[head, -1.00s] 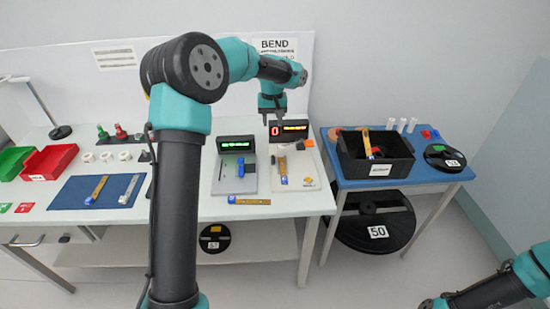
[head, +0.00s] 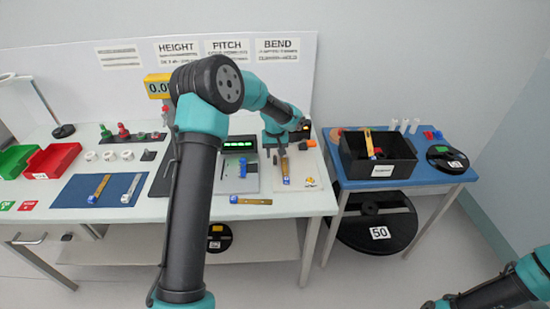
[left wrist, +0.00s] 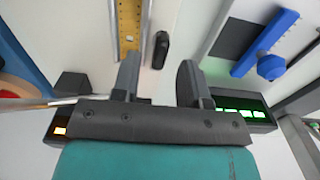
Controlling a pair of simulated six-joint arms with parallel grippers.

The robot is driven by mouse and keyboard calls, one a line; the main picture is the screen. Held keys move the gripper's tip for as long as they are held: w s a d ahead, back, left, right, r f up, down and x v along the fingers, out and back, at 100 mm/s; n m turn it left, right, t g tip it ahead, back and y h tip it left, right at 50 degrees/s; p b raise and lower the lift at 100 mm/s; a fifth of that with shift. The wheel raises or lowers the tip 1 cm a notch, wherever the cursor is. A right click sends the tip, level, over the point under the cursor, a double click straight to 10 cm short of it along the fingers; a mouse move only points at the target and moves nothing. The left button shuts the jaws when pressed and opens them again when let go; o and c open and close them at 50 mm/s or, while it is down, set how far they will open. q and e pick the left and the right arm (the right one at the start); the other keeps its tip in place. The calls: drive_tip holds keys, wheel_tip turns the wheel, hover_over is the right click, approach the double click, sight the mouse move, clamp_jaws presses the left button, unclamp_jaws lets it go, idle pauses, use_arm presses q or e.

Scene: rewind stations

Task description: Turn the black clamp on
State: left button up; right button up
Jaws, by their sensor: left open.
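The black clamp (left wrist: 161,49) shows in the left wrist view as a small dark bar beside a yellow ruler strip (left wrist: 129,22). It appears between the lines of my two left fingers, just beyond their tips. My left gripper (left wrist: 159,66) is open, with a gap between its fingers and nothing held. In the head view my left gripper (head: 275,150) hangs over the bend station (head: 298,181), at the back end of its strip (head: 285,168). There the gripper hides most of the clamp area. I cannot tell whether the fingers touch the clamp. My right gripper is out of frame.
The station to the left has a blue clamp (head: 243,168) and a lit green display (head: 239,144). A loose ruler strip (head: 250,201) lies in front. A black bin (head: 376,169) stands on the blue side table (head: 440,177).

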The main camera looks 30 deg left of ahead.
sight(275, 158)
use_arm(q)
drive_tip(key=shift+f, duration=1.35)
drive_tip(key=shift+c, duration=0.2)
clamp_jaws()
